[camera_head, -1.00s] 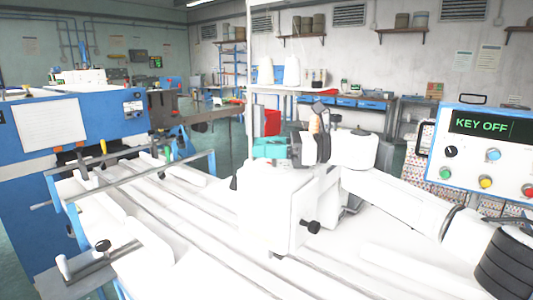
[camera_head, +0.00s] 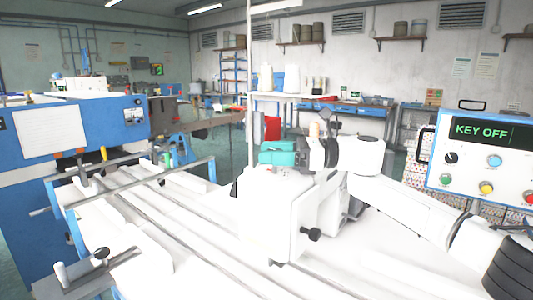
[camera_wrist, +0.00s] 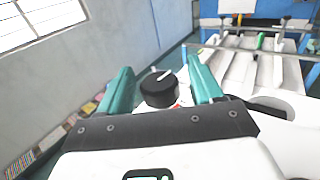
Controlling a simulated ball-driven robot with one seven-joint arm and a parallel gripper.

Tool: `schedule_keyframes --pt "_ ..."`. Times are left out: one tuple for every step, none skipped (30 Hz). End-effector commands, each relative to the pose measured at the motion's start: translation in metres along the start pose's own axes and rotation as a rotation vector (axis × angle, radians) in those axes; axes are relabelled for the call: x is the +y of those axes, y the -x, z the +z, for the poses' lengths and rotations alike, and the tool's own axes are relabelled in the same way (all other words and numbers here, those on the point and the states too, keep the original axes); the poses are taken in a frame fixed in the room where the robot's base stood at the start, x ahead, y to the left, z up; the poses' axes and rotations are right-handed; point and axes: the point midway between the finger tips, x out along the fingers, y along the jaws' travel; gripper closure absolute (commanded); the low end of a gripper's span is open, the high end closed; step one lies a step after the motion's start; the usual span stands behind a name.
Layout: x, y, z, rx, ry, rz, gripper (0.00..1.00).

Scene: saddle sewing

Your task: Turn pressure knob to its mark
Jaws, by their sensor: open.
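The black pressure knob (camera_wrist: 160,90) shows in the wrist view with a white pointer line on its top, slanting to the upper right. A small red patch shows low beside it; I cannot tell if that is its mark. My gripper (camera_wrist: 159,70) is open, with one teal finger on each side of the knob and visible gaps between. In the head view my gripper (camera_head: 278,153) is above the top of the white sewing machine (camera_head: 275,205). The knob cannot be made out in that view.
A control panel (camera_head: 485,160) reading KEY OFF stands at the right, with several coloured buttons. A blue machine (camera_head: 75,135) with white beds and metal rails fills the left. A thin white pole (camera_head: 249,90) rises just left of my gripper. A dark side knob (camera_head: 313,234) sticks out of the sewing machine.

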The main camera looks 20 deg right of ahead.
Motion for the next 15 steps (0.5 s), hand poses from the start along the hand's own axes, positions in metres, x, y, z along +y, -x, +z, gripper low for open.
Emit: schedule_keyframes --pt "-0.001 0.011 -0.002 -0.002 0.000 -0.005 0.34" --pt "-0.001 0.016 -0.002 -0.002 0.000 -0.005 0.34" --pt "-0.001 0.024 -0.002 -0.002 -0.001 -0.004 0.34" --pt "-0.001 0.030 -0.002 -0.002 -0.001 -0.005 0.34" --pt "-0.001 0.036 -0.002 -0.002 -0.001 -0.005 0.34" --pt "-0.001 0.044 -0.002 -0.002 0.000 -0.004 0.34" --pt "-0.001 0.050 -0.001 -0.002 0.000 -0.005 0.34" --pt "-0.001 0.055 -0.001 -0.002 0.000 -0.004 0.34" --pt "-0.001 0.062 -0.001 -0.002 0.000 -0.004 0.34" --pt "-0.001 0.066 -0.001 -0.002 0.000 -0.004 0.34" --pt "-0.001 0.071 -0.001 -0.002 0.000 -0.003 0.34" --pt "-0.001 0.076 -0.001 -0.002 0.000 -0.004 0.34" --pt "-0.001 0.080 0.000 -0.002 0.000 -0.004 0.34" --pt "-0.001 0.083 0.000 -0.002 -0.001 -0.004 0.34" --pt "-0.001 0.086 0.000 -0.001 -0.001 -0.002 0.34"
